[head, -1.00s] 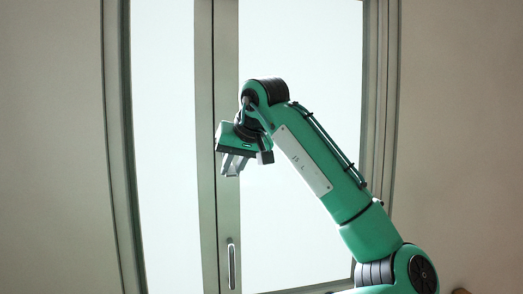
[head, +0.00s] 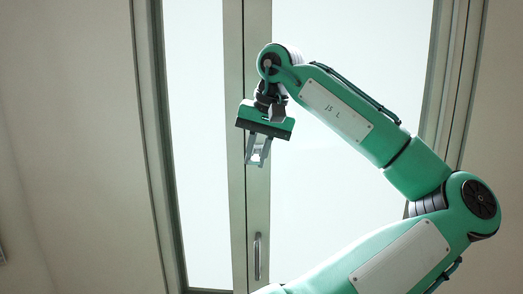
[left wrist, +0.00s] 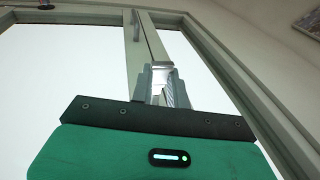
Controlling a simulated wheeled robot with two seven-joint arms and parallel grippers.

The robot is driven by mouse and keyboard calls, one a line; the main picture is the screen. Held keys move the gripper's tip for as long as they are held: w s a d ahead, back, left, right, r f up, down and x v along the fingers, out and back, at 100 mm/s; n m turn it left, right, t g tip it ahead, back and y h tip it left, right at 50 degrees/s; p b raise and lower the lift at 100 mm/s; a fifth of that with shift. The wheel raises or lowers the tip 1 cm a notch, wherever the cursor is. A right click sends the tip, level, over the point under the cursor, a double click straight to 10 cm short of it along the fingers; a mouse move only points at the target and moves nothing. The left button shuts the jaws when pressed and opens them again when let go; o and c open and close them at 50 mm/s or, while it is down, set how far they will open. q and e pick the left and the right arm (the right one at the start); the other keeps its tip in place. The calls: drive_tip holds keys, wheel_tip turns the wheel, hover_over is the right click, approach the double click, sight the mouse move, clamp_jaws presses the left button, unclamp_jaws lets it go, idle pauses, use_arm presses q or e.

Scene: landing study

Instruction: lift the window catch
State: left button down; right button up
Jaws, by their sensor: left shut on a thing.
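The window catch (left wrist: 161,67) is a small pale, silvery piece on the window's central upright, seen between my fingers in the left wrist view. In the head view it is small and mostly hidden by the fingers. My left gripper (head: 256,160) is in front of the upright with its fingers pointing down; it also shows in the left wrist view (left wrist: 162,75). It is shut on the catch, one finger on each side. How far the catch is raised cannot be told. My right gripper is in neither view.
A vertical bar handle (head: 257,257) is on the same upright below my gripper. Bright glass panes (head: 198,150) lie on both sides, inside a grey-green frame (head: 160,170). Plain wall (head: 75,150) is at the left.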

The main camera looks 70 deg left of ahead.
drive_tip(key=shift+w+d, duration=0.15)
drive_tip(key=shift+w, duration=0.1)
use_arm(q)
drive_tip(key=c, duration=1.3)
unclamp_jaws()
drive_tip(key=shift+c, duration=0.2)
drive_tip(key=shift+r, duration=0.1)
drive_tip(key=shift+w+r, duration=0.1)
drive_tip(key=shift+r, duration=0.15)
drive_tip(key=b+v, duration=0.3)
drive_tip(key=v, duration=1)
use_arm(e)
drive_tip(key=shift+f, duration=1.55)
use_arm(q)
drive_tip(key=shift+w+d, duration=0.1)
